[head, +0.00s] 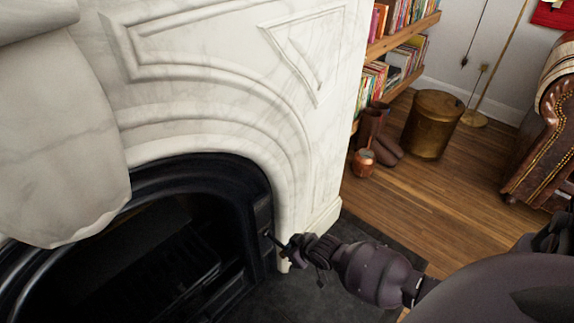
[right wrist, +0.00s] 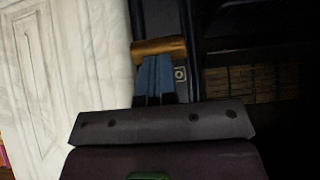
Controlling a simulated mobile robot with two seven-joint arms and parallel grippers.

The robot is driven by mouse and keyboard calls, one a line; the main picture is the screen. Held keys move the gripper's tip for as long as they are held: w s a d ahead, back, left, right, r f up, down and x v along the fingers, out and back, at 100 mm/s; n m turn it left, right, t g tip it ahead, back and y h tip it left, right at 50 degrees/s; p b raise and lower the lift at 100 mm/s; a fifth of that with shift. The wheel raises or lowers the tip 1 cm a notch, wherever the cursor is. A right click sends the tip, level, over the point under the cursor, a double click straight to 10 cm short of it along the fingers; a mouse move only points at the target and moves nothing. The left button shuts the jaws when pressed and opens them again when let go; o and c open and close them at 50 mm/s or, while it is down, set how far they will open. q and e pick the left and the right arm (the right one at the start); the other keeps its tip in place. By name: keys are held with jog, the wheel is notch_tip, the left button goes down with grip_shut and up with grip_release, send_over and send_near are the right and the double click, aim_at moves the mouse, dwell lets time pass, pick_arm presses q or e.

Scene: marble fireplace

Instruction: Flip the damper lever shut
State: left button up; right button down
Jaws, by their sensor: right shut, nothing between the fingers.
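In the right wrist view, a brass-coloured bar (right wrist: 160,46), which looks like the damper lever's handle, lies crosswise on the dark metal of the fireplace. My right gripper (right wrist: 157,62) has its blue fingers together and empty, with the tips right at the bar's lower edge; I cannot tell whether they touch it. In the head view my right gripper (head: 277,243) is at the right side of the black arched fireplace insert (head: 205,167). The lever cannot be made out there. My left gripper is not in view.
The white marble surround (head: 225,75) rises around the insert, with a carved piece (head: 60,150) jutting out at the left. A dark hearth slab (head: 375,240) lies below. Boots (head: 372,125), a copper pot (head: 363,162) and a brass bin (head: 432,125) stand on the wooden floor at right.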

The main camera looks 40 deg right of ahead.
pick_arm(q)
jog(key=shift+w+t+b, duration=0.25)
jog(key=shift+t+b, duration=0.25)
jog(key=shift+b, duration=0.65)
pick_arm(e)
notch_tip(320, 180, down, 6)
jog(key=t, duration=0.1)
jog(key=shift+t, duration=0.3)
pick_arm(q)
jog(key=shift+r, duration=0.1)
pick_arm(e)
jog(key=shift+w, duration=0.1)
jog(key=shift+r, duration=0.15)
